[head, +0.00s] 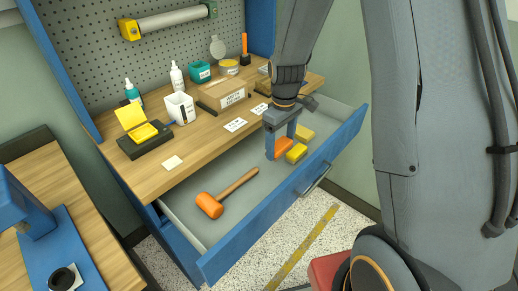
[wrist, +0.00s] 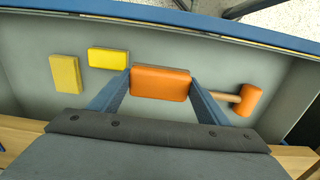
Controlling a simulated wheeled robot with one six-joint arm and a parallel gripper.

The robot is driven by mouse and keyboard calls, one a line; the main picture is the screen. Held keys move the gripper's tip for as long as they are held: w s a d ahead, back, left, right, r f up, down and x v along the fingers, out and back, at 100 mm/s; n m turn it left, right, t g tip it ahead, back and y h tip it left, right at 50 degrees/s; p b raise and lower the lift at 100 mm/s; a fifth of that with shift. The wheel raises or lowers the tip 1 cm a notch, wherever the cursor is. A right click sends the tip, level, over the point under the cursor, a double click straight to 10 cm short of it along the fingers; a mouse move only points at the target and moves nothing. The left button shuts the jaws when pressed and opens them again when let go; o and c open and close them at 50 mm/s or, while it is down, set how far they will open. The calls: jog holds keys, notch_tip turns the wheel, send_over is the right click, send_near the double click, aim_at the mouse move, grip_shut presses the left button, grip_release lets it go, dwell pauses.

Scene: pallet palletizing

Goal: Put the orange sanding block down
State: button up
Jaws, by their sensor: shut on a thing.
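The orange sanding block (head: 284,147) is between the fingers of my gripper (head: 283,144), inside the open drawer. In the wrist view the orange sanding block (wrist: 160,83) is held at both ends by the two blue fingers of my gripper (wrist: 160,87). My gripper is shut on it. I cannot tell whether its underside touches the drawer floor. Two yellow blocks lie in the drawer beside it: one close by (wrist: 108,58) and one further off (wrist: 65,74). They also show in the head view (head: 297,153), (head: 303,133).
An orange mallet (head: 210,204) lies in the same drawer (head: 262,191), to the left in the head view. The drawer floor between mallet and blocks is clear.

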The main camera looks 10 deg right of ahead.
jog(key=p, duration=0.1)
send_over(277, 174)
notch_tip(277, 174, down, 7)
jog(key=shift+f, duration=0.1)
jog(key=shift+f+p, duration=0.65)
jog(key=shift+f, duration=1.45)
jog(key=shift+f, duration=0.15)
jog(key=o, duration=1.1)
jog(key=shift+s, duration=0.1)
